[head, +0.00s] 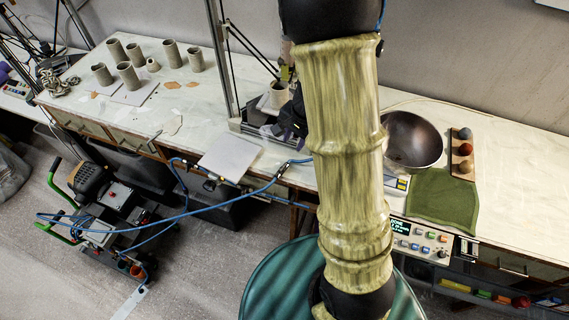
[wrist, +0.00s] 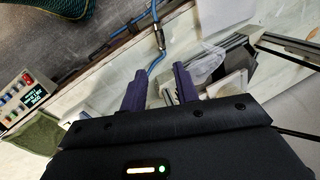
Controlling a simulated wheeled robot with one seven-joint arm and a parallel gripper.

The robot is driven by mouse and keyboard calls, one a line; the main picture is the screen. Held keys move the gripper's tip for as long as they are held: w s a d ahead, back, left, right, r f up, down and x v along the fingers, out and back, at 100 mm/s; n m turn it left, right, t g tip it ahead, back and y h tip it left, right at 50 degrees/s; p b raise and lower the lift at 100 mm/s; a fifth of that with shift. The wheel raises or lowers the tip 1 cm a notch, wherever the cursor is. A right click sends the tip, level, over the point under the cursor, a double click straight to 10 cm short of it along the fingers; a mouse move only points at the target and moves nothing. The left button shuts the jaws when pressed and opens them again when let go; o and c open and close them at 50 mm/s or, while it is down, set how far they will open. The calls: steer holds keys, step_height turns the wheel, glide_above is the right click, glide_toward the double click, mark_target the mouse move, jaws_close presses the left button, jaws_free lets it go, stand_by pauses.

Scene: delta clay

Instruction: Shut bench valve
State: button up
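A blue hose (head: 262,188) runs from the floor machine up to the bench front. A small metal fitting (wrist: 160,37) sits in line on the blue hose (wrist: 154,68) in the wrist view; I take it for the bench valve, but its handle position is too small to tell. My gripper (wrist: 160,88) has two purple fingers, apart, with nothing held between them. The hose passes beyond the gap, and the fitting lies farther off. In the head view the gripper (head: 284,130) is partly hidden behind my arm, above the bench near the printer frame.
The printer frame (head: 232,60) stands close to my gripper, holding a clay cup (head: 278,94). A white plate (head: 229,157) juts over the bench edge. A metal bowl (head: 412,140), a green cloth (head: 443,196) and a control panel (head: 416,238) are at right. Several cups stand at left.

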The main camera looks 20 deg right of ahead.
mark_target(283, 167)
steer(key=b+x, duration=0.3)
steer(key=x, duration=1.2)
jaws_close()
